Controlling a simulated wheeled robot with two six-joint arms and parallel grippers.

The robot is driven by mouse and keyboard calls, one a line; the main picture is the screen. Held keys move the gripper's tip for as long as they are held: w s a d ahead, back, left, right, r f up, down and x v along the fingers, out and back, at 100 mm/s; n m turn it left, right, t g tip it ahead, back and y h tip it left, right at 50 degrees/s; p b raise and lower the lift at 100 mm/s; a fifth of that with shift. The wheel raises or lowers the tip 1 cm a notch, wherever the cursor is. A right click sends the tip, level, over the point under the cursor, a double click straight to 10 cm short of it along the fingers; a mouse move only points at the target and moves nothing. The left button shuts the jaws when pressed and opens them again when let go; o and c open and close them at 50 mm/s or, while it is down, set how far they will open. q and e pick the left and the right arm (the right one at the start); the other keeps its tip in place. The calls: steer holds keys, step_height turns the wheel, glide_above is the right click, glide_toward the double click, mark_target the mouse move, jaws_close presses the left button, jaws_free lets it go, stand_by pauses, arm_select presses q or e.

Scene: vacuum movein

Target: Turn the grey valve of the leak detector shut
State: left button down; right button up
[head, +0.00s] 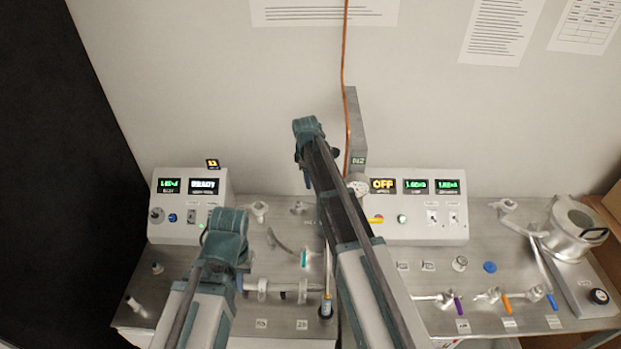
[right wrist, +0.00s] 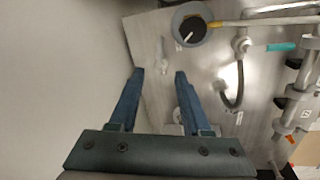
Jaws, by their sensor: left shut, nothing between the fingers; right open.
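My right arm reaches up the middle of the head view. Its gripper (head: 307,178) points down over the back of the steel bench. In the right wrist view this gripper (right wrist: 159,75) is open, with nothing between its two blue fingers. A small pale fitting (right wrist: 187,100) lies below, partly behind the finger on the right. I cannot tell whether it is the grey valve; no grey valve handle stands out clearly. My left gripper (head: 239,281) hangs at the left front of the bench, shut and empty, mostly hidden by its own wrist.
A left box (head: 185,231) has a READY display; a right box (head: 420,230) reads OFF. A teal handle (head: 304,258) sits between my arms, beside a curved hose (right wrist: 232,95). A dark-faced round part (right wrist: 190,28) stands near my right gripper. Purple, orange and blue handles lie right.

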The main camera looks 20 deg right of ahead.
mark_target(312, 203)
steer(key=m, duration=3.6)
arm_select(q)
steer(key=shift+f, duration=0.1)
arm_select(e)
steer(key=shift+f, duration=0.1)
arm_select(q)
step_height(312, 203, down, 13)
steer(key=b, duration=1.3)
steer(key=shift+f+b, duration=0.2)
steer(key=shift+b, duration=0.1)
arm_select(e)
steer(key=f, duration=0.4)
steer(key=w+d+f, duration=0.1)
steer(key=f, duration=0.4)
steer(key=w+f, duration=0.1)
steer(key=f, duration=0.3)
steer(key=shift+w+d+f, duration=0.2)
